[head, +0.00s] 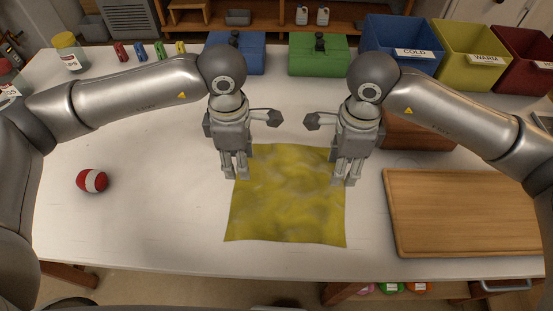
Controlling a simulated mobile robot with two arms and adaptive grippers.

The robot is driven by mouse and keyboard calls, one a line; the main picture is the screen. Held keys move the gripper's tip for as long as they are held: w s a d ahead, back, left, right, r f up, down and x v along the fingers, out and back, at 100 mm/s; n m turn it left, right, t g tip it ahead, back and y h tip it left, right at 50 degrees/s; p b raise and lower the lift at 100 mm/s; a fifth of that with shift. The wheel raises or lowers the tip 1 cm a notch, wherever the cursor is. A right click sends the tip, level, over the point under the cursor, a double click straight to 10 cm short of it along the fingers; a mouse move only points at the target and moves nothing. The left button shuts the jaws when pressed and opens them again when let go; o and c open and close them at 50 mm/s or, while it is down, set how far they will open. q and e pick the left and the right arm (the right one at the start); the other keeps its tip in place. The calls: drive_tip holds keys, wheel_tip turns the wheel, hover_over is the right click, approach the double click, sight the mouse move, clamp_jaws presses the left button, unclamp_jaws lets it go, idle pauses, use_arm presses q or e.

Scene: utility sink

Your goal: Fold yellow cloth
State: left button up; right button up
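The yellow cloth (287,205) lies spread out on the white tabletop in the middle, with soft wrinkles. My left gripper (236,177) points down at the cloth's left edge, near its far corner. My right gripper (345,182) points down at the cloth's right edge, a little below the far corner. Each gripper's fingers are close together, with a narrow gap showing. I cannot tell whether either pinches the cloth edge or only hovers above it. The far corners are partly hidden by the grippers.
A wooden board (465,212) lies right of the cloth. A red-and-white ball-like object (92,181) sits at left. Blue (243,55) and green (318,58) boxes and labelled bins (402,45) stand along the back.

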sight(244, 187)
use_arm(q)
drive_tip(key=f, duration=0.1)
drive_tip(key=s+f, duration=0.1)
drive_tip(key=shift+d+f, duration=0.2)
drive_tip(key=shift+f, duration=0.2)
use_arm(e)
drive_tip(key=f, duration=0.2)
drive_tip(key=s+f, duration=0.1)
drive_tip(key=shift+d, duration=0.25)
use_arm(q)
drive_tip(key=f, duration=0.4)
drive_tip(key=shift+w+a+f, duration=0.1)
drive_tip(key=shift+w+f, duration=0.05)
drive_tip(key=shift+w, duration=0.15)
use_arm(e)
drive_tip(key=f, duration=0.4)
drive_tip(key=shift+w+a+f, duration=0.15)
drive_tip(key=shift+w+a, duration=0.05)
drive_tip(key=shift+w, duration=0.1)
use_arm(q)
drive_tip(key=shift+s+f, duration=0.1)
drive_tip(key=shift+f, duration=0.1)
use_arm(e)
drive_tip(key=shift+s+f, duration=0.1)
drive_tip(key=shift+f, duration=0.1)
use_arm(q)
drive_tip(key=shift+f, duration=0.2)
use_arm(e)
drive_tip(key=shift+f, duration=0.15)
